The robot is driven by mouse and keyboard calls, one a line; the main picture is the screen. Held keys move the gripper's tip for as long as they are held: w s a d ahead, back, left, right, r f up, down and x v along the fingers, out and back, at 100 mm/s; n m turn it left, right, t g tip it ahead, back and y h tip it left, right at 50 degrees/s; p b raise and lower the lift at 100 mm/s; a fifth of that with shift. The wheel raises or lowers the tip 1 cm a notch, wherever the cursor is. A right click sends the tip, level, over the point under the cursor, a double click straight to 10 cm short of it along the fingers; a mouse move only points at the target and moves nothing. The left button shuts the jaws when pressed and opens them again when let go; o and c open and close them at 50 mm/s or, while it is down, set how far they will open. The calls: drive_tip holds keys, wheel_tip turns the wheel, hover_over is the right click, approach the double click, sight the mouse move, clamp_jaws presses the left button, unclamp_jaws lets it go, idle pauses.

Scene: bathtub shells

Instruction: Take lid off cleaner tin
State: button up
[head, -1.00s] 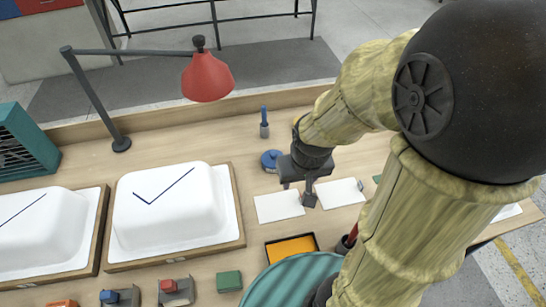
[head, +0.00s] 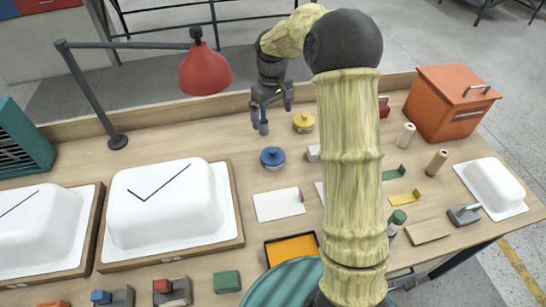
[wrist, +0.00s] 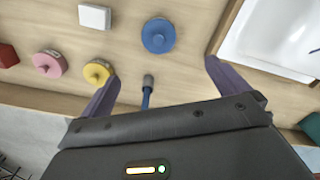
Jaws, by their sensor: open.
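A round blue tin (head: 272,158) with a knobbed lid stands on the bench; it also shows in the wrist view (wrist: 158,35). A yellow tin (head: 303,122) stands behind it, also in the wrist view (wrist: 98,72). A pink tin (wrist: 49,64) shows beside the yellow one in the wrist view; my arm hides it in the head view. All the lids look seated. I cannot tell which tin holds the cleaner. My gripper (head: 271,110) is open and empty near the bench's back edge, with a blue-handled tool (wrist: 147,92) between its fingers' outlines in the wrist view.
A red lamp (head: 205,70) stands left of my gripper. White tub shells (head: 165,205) on wooden frames fill the left. White cards (head: 278,205) lie in front of the blue tin. An orange box (head: 450,100) stands at the back right. My arm blocks the middle.

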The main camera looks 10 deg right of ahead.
drive_tip(key=shift+w+f, duration=0.1)
drive_tip(key=shift+w, duration=0.05)
drive_tip(key=p, duration=0.1)
hover_over(272, 150)
drive_tip(key=f, duration=1.2)
drive_tip(key=shift+s, duration=0.25)
drive_tip(key=shift+f, duration=0.1)
wheel_tip(272, 150, down, 5)
drive_tip(key=shift+w+p, duration=0.15)
drive_tip(key=shift+p, duration=0.6)
drive_tip(key=shift+c, duration=0.4)
drive_tip(key=c, duration=1)
